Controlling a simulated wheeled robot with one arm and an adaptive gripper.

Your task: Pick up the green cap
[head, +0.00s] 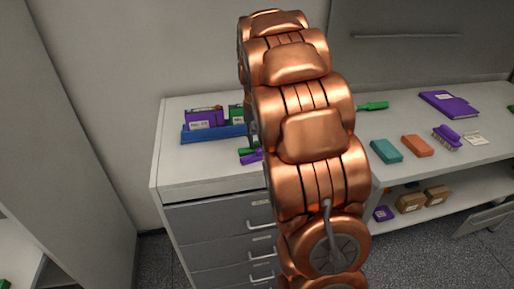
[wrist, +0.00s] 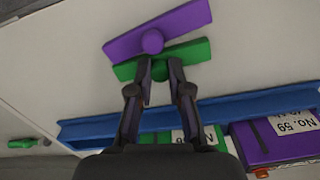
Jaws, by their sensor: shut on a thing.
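The green cap (wrist: 196,52) is a flat green bar with a raised middle, seen in the wrist view on the pale worktop. My gripper (wrist: 160,66) is shut on its middle, one finger on each side. A purple cap (wrist: 153,41) of like shape, with a round knob, lies right beside it, just beyond my fingertips. In the head view small parts of the green cap (head: 247,151) and purple cap (head: 252,158) show left of my arm, which hides my gripper. I cannot tell whether the green cap touches the worktop.
A blue tray (wrist: 88,128) lies close to my gripper, with a purple box (wrist: 262,146) labelled No. 59 and a green box in it. Another green object (wrist: 22,143) lies at far left. Teal (head: 386,151) and orange (head: 417,146) blocks lie on the right worktop.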

